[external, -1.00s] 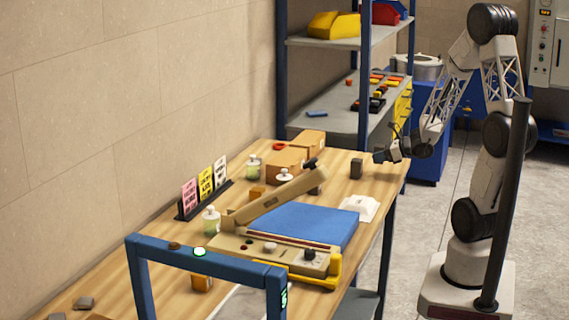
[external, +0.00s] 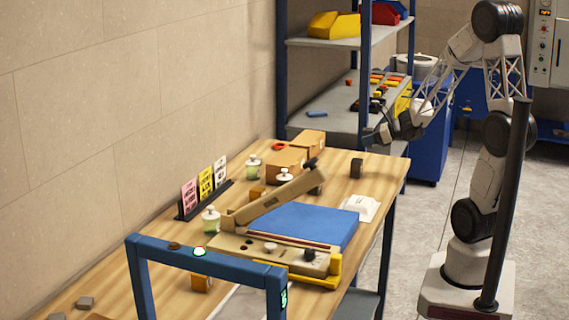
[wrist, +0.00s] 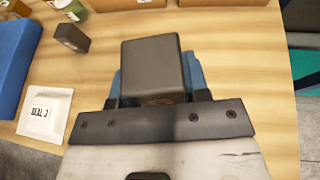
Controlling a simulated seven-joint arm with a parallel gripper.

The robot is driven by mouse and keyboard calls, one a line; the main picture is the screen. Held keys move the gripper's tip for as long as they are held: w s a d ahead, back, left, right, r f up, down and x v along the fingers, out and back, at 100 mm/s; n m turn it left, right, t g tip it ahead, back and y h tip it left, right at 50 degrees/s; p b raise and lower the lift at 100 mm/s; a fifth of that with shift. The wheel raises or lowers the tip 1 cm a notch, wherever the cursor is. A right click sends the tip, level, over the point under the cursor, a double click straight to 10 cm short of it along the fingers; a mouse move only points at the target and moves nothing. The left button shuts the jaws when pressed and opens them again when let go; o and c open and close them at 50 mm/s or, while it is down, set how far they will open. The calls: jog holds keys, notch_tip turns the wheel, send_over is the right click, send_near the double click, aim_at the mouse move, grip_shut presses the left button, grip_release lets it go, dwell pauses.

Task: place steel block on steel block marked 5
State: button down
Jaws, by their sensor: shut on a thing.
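My gripper (external: 374,137) is in the air above the far right part of the table. In the wrist view it (wrist: 156,85) is shut on a dark grey steel block (wrist: 152,62), with blue finger pads on both sides of it. A second dark steel block (external: 357,168) stands upright on the table, below and left of my gripper in the external view. It also shows at the upper left of the wrist view (wrist: 71,37), apart from the held block. I cannot read a 5 on either block.
A press with a blue bed (external: 305,224) and raised beige lid (external: 275,199) stands mid-table. A white labelled plate (external: 360,208) lies beside it. Cardboard boxes (external: 286,162) and a glass jar (external: 253,170) stand behind. Small grey blocks (external: 86,302) lie at the near left.

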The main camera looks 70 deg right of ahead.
jog(key=w+a+r+n+y, duration=0.1)
jog(key=w+a+r, duration=0.15)
jog(key=r, duration=0.25)
jog(key=w+a+r+n+y, duration=0.1)
jog(key=w+a+r, duration=0.15)
jog(key=r, duration=0.25)
jog(key=s+a+f+n+g+y, duration=0.2)
jog(key=s+a+f, duration=0.2)
jog(key=a, duration=0.6)
jog(key=s+a+f+n+g+y, duration=0.1)
jog(key=s+a+f+n+y, duration=0.2)
jog(key=a, duration=0.7)
notch_tip(320, 180, down, 2)
jog(key=shift+s+g, duration=0.4)
jog(key=shift+s, duration=0.2)
jog(key=shift+w, duration=0.2)
jog(key=shift+w+d+f, duration=0.1)
jog(key=shift+w+f, duration=0.15)
jog(key=shift+w, duration=2.35)
jog(key=shift+w+d+f, duration=0.15)
jog(key=shift+w+f, duration=0.1)
jog(key=shift+w, duration=2.4)
jog(key=shift+w+d+f, duration=0.1)
jog(key=shift+w+f, duration=0.15)
jog(key=shift+w, duration=2.35)
jog(key=shift+f, duration=1.75)
jog(key=shift+f, duration=0.1)
